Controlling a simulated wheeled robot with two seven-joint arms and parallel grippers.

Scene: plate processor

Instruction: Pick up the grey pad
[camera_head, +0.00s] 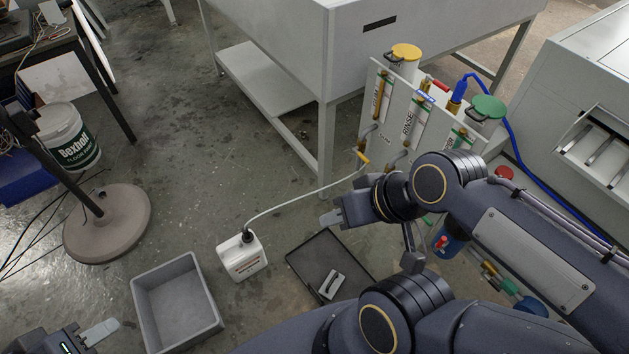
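A small light-grey piece (332,284) with a darker part lies in a shallow dark tray (300,262) on the floor. It may be the grey pad, but it is too small to be sure. My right gripper (331,218) is above and beyond the tray, apart from the grey piece. My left gripper (102,332) is at the bottom left, left of a grey bin and far from the tray. Each gripper shows a pale fingertip, but the gap between its fingers cannot be made out. My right arm covers part of the tray's right side.
An empty grey bin (204,335) stands left of the tray. A white canister (241,257) with a hose stands between them. A panel with labelled hoses (400,123), a blue filter housing (447,243) and a round stand base (107,225) are nearby.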

